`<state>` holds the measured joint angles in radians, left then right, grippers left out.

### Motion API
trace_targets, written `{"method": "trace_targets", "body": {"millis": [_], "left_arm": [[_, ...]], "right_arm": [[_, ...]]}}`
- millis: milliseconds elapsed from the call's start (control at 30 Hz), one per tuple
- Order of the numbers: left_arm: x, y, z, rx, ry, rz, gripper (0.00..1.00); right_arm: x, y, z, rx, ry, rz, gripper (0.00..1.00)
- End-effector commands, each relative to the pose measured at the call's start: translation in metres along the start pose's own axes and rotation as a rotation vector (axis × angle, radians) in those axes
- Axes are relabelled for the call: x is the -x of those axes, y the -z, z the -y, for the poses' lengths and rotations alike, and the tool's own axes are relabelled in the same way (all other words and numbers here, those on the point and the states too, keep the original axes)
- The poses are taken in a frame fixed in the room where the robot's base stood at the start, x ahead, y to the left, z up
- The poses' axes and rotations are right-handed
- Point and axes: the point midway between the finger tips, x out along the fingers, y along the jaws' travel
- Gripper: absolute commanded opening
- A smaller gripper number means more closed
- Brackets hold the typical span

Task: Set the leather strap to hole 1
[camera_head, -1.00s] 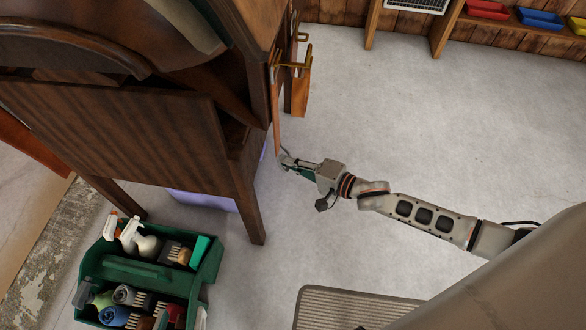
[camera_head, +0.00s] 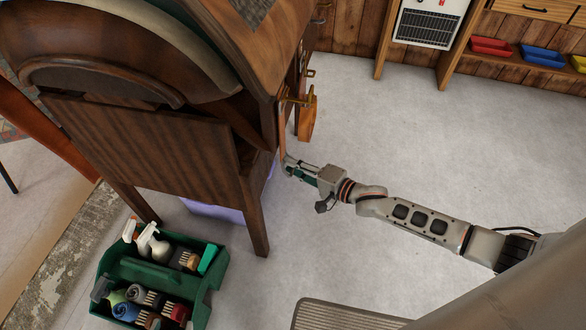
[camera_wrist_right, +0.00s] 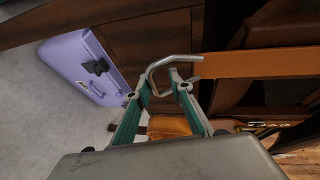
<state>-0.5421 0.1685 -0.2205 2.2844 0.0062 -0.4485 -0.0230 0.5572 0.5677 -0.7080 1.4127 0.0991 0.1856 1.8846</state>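The leather strap (camera_head: 282,132) is orange-brown and hangs along the right side of the dark wooden cabinet in the head view. In the right wrist view the strap (camera_wrist_right: 265,63) runs in from the right, and a bent metal buckle frame (camera_wrist_right: 153,72) shows at its near end. My right gripper (camera_head: 290,167) is at the strap's lower end. In the wrist view its green fingertips (camera_wrist_right: 160,75) stand apart, with the metal frame at and between them; contact is unclear. The strap's holes cannot be made out. My left gripper is not in view.
The dark wooden cabinet (camera_head: 150,140) is close left of the gripper. An orange wooden block (camera_head: 307,118) hangs by a brass fitting (camera_head: 296,101). A lilac case (camera_wrist_right: 82,62) lies below. A green caddy (camera_head: 130,268) stands on the floor. Floor (camera_head: 410,135) to the right is clear.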

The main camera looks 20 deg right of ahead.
Motion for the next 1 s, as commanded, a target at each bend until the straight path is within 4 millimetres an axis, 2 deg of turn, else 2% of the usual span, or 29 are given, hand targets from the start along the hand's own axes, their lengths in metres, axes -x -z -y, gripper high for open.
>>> {"method": "trace_targets", "body": {"millis": [367,533,1000], "left_arm": [[0.0,0.001,-0.001,0.001,-0.001,-0.002,0.4],[-0.001,0.001,-0.001,0.001,-0.002,-0.002,0.4],[0.0,0.001,-0.001,0.001,-0.001,-0.001,0.4]], "right_arm": [[0.0,0.0,-0.002,0.0,-0.004,-0.001,0.23],[0.011,0.0,-0.003,0.0,-0.006,-0.001,0.23],[0.098,-0.001,-0.003,-0.001,-0.006,0.001,0.23]]}}
